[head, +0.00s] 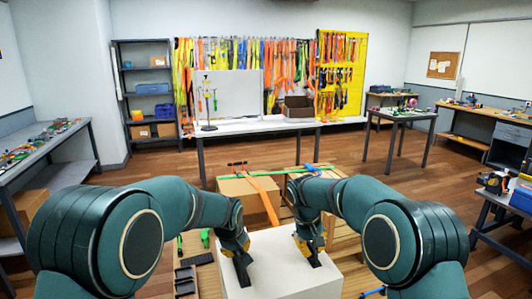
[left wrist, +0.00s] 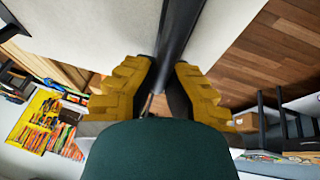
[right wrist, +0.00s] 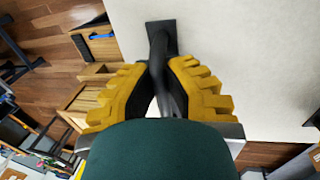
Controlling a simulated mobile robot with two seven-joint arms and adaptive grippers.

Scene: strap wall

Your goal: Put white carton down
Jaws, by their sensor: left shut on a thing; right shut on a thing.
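The white carton (head: 272,272) is in front of me at the bottom middle of the head view, with black handles on its top. My left gripper (head: 238,252) is shut on the left handle (left wrist: 180,32). My right gripper (head: 306,244) is shut on the right handle (right wrist: 160,38). The carton's pale face also fills much of the left wrist view (left wrist: 100,30) and right wrist view (right wrist: 245,60). Its underside is hidden, so I cannot tell whether it touches the wooden surface (head: 348,250) below.
A brown carton (head: 240,198) with an orange strap (head: 264,198) and green strap stands just behind the white carton. Black and green tools (head: 197,260) lie to its left.

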